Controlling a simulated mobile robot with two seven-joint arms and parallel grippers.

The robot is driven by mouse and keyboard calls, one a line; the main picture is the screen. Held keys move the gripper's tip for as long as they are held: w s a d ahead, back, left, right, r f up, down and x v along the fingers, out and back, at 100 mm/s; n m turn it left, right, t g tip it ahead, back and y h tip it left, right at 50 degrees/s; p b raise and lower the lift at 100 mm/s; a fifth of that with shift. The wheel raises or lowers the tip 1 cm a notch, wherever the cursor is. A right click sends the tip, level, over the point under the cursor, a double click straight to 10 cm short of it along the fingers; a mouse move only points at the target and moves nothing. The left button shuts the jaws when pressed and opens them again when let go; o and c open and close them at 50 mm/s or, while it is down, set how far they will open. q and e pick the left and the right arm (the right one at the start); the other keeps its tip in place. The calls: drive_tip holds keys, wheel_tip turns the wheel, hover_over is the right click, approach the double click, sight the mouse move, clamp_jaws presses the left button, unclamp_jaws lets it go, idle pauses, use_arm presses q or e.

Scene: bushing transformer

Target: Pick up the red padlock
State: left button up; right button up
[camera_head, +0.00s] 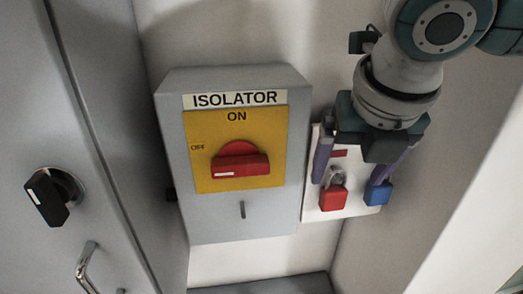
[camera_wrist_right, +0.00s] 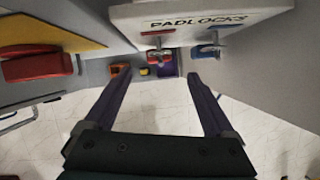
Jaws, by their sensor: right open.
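The red padlock (camera_head: 333,198) hangs by its grey shackle on the white padlock board (camera_head: 350,208), right of the isolator box. In the right wrist view the red padlock (camera_wrist_right: 156,55) is beyond the fingertips and roughly between them. My right gripper (camera_head: 348,182) is open, its two purple fingers pointing toward the board with the red padlock between them in the head view. It is empty in the right wrist view (camera_wrist_right: 158,78). The gripper hides the upper part of the board in the head view. My left gripper is not in view.
A blue padlock (camera_head: 378,194) hangs right of the red one, close to the right finger. The grey isolator box (camera_head: 300,150) with a red knob (camera_head: 240,165) stands left. A cabinet door with a black handle (camera_head: 47,198) is further left. Small coloured items (camera_wrist_right: 120,69) lie below.

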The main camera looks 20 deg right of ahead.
sight(341, 178)
drive_tip(key=p+x, duration=0.1)
drive_tip(key=x, duration=0.1)
drive_tip(key=p+x, duration=0.1)
drive_tip(key=x, duration=0.2)
drive_tip(key=shift+w+r+p, duration=0.2)
drive_tip(key=shift+w+p, duration=0.1)
drive_tip(key=shift+w, duration=0.1)
drive_tip(key=shift+w+d+f, duration=0.1)
drive_tip(key=shift+d+f, duration=0.05)
drive_tip(key=shift+f, duration=0.15)
drive_tip(key=c, duration=0.5)
clamp_jaws()
